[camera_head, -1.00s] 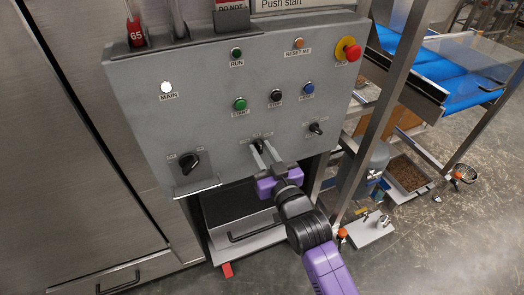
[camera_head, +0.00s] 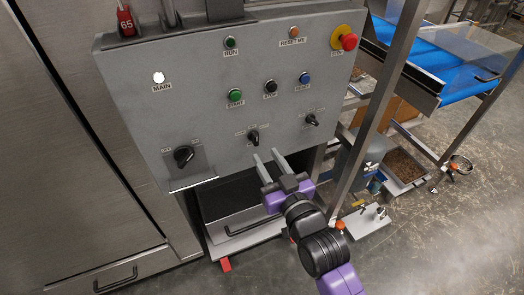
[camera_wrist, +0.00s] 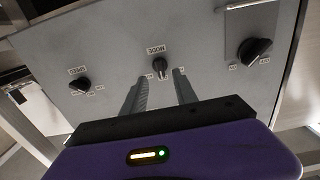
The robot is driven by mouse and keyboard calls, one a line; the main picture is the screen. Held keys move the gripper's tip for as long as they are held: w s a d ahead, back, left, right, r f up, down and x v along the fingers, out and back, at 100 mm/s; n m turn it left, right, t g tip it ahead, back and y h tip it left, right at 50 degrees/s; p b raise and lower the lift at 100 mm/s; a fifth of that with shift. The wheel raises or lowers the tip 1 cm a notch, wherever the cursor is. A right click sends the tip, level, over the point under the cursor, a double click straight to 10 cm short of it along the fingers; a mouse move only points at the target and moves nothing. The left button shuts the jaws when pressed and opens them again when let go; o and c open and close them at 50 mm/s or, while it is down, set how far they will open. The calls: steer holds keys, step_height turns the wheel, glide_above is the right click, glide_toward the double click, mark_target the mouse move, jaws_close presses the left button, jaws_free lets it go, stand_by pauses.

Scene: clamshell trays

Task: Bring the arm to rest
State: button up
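My gripper (camera_head: 269,161) is purple and black with two grey fingers. In the head view it is just below the middle knob (camera_head: 253,138) of the grey control panel. Its fingers are apart and nothing is between them. In the wrist view the gripper (camera_wrist: 158,78) points at the panel, and the black knob (camera_wrist: 160,66) labelled MODE shows beyond and between the fingertips, apart from them. My arm reaches up from the bottom right of the head view.
The control panel (camera_head: 205,100) has several buttons, a red emergency stop (camera_head: 349,41), a left switch (camera_head: 183,156) and a right knob (camera_head: 312,120). A metal post (camera_head: 378,110) stands to the right, before a blue conveyor (camera_head: 450,65). Floor is open at lower right.

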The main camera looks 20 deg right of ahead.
steer(key=shift+s, duration=0.75)
steer(key=s+f+g, duration=0.1)
steer(key=s+g, duration=0.2)
steer(key=s, duration=3.3)
steer(key=shift+f, duration=0.35)
